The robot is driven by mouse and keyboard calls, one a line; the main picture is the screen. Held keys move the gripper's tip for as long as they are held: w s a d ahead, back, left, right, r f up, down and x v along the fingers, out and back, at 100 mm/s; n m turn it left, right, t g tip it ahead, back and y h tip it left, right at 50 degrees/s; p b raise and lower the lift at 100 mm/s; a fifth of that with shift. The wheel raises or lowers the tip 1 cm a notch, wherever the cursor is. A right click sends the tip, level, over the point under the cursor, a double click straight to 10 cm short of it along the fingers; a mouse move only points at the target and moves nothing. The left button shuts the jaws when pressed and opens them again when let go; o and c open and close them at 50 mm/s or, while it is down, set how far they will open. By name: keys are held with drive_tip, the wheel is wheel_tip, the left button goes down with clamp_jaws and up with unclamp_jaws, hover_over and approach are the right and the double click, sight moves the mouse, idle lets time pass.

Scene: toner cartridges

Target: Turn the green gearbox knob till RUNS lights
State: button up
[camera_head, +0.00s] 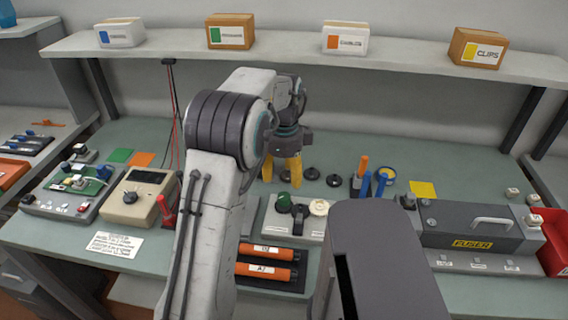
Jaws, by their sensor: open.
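The pale gearbox block (277,222) sits mid-bench, partly hidden by my arm. On its top are a green knob (283,202), a cream knob or gear (319,208) and a dark part between them. My gripper (281,180) has yellow fingers pointing down, spread apart and empty. In the picture it is just above and behind the green knob, and I see no contact. I cannot make out a RUNS light or its label.
Two orange cartridges (265,261) lie in front of the block. Small black discs (312,173) lie behind it. Orange and blue upright tools (364,178) stand right, near the grey FUSER unit (455,226). A beige meter box (135,198) stands left. A shelf (290,52) with boxes spans the back.

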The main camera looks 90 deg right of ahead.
drive_tip(key=shift+r, duration=1.9)
